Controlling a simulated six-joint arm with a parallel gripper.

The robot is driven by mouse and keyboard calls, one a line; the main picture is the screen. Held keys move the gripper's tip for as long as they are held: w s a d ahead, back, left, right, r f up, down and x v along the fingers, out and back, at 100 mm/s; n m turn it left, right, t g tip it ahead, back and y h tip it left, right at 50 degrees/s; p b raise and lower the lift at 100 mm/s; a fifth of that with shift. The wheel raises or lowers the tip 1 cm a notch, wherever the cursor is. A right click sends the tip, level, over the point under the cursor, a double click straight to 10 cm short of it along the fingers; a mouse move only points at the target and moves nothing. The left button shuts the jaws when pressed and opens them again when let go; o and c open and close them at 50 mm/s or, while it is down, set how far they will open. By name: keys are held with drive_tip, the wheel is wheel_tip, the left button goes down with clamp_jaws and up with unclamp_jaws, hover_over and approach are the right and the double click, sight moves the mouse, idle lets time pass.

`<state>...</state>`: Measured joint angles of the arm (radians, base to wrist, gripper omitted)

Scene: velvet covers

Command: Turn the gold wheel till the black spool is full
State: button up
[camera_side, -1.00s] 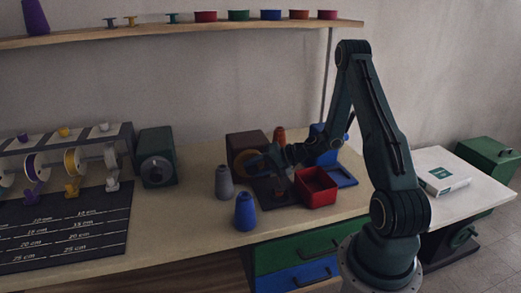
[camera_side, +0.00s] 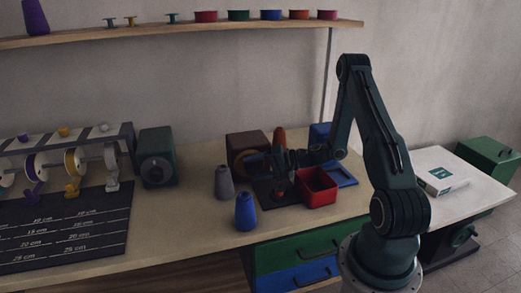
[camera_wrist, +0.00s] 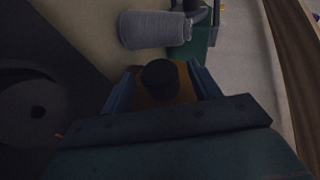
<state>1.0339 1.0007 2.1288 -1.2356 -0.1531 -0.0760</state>
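The gold wheel (camera_side: 240,162) stands on the front of a brown box (camera_side: 247,141) at the back of the table, partly hidden by my gripper (camera_side: 268,158). In the wrist view, a dark round knob (camera_wrist: 160,78) sits between the two fingers of my gripper (camera_wrist: 162,72), with a brownish-gold surface (camera_wrist: 155,100) behind it. The fingers look apart from the knob, with a narrow gap on each side. A large dark disc with a hub (camera_wrist: 38,112) shows at the left of the wrist view; I cannot tell whether it is the black spool.
A grey cone (camera_side: 223,182) and a blue cone (camera_side: 245,212) stand in front of the wheel. A red box (camera_side: 318,190) and a blue tray (camera_side: 343,177) are to the right. An orange-red cone (camera_side: 280,138) stands behind my gripper.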

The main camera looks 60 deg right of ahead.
drive_tip(key=shift+s, duration=0.1)
idle(0.3)
drive_tip(key=shift+v, duration=0.95)
wheel_tip(320, 180, up, 7)
drive_tip(key=shift+s+r, duration=0.2)
drive_tip(key=shift+s, duration=0.1)
drive_tip(key=shift+d, duration=0.1)
drive_tip(key=s+a+r+n+g+h, duration=0.1)
drive_tip(key=s+r+n+g+h, duration=0.1)
drive_tip(key=s+r+g+h, duration=0.2)
drive_tip(key=g+h, duration=0.1)
drive_tip(key=g, duration=0.1)
drive_tip(key=shift+r+g, duration=0.2)
drive_tip(key=shift+g, duration=0.1)
drive_tip(key=shift+f, duration=0.1)
idle(0.3)
